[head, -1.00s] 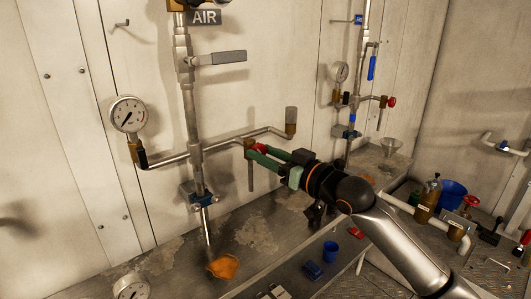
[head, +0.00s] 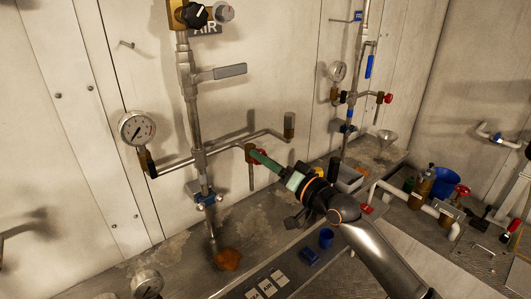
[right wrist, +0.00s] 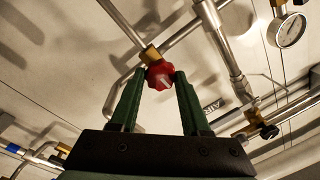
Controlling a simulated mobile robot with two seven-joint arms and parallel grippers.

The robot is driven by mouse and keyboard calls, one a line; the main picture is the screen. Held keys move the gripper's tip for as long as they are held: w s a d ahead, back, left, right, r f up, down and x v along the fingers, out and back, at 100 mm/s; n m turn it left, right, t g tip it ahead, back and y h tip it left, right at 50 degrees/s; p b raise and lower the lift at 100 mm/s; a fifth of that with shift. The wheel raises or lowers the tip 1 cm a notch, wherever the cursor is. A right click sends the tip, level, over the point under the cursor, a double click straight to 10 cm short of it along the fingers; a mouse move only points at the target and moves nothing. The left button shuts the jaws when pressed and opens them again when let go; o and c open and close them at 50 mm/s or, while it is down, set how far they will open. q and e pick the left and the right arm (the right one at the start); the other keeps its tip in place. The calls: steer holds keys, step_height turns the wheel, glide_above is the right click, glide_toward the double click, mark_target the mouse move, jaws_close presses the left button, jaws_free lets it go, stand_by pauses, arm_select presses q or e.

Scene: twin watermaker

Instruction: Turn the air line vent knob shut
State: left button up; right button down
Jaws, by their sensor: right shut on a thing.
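The vent knob is a red lobed knob (right wrist: 160,75) on a brass fitting (right wrist: 149,54); it shows best in the right wrist view. In the head view its brass valve body (head: 249,153) sits on the side branch of the AIR pipe (head: 195,125), and the knob is mostly hidden by my fingers. My right gripper (head: 257,155) has green fingers and is shut on the red knob, with one finger on each side of it in the right wrist view (right wrist: 159,78). My left gripper is not in view.
A round gauge (head: 138,128) hangs left of the AIR pipe, and a grey lever handle (head: 230,71) sticks out above. A second pipe with a red knob (head: 387,98) stands to the right.

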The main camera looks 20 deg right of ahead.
steer(key=shift+m, duration=0.4)
steer(key=shift+c, duration=1.9)
jaws_free()
steer(key=b+v, duration=0.1)
steer(key=v, duration=1.1)
steer(key=shift+s, duration=0.3)
